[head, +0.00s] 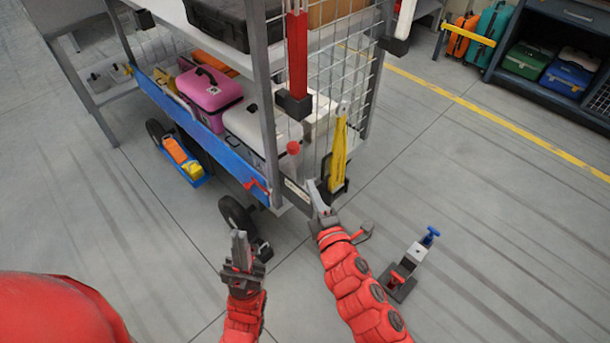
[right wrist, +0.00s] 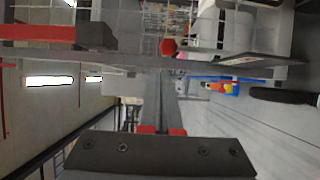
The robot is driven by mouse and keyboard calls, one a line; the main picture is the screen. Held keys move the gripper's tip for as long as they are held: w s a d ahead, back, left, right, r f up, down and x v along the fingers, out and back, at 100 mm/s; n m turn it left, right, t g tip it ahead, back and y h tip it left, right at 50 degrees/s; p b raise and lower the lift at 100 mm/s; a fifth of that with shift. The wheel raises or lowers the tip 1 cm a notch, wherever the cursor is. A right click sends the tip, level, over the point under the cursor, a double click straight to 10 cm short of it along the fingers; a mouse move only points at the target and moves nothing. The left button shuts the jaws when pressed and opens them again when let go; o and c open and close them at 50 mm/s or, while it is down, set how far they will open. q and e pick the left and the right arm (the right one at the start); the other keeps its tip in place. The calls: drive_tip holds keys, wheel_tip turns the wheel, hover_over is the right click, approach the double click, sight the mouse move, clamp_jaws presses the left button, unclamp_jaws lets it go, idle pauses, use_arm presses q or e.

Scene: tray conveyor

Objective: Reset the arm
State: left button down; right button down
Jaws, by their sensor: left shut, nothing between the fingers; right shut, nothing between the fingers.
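My left gripper (head: 241,242) is shut and empty over the floor, in front of the cart's wheel in the head view. I cannot tell whether the right fingertips touch the cart frame.
A wheeled cart (head: 266,100) with mesh sides holds a pink case (head: 209,91) and a white case (head: 252,122). A floor fixture (head: 413,257) with blue and red handles stands right of my right arm. Open floor lies left.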

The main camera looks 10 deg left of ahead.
drive_tip(key=shift+v, duration=0.8)
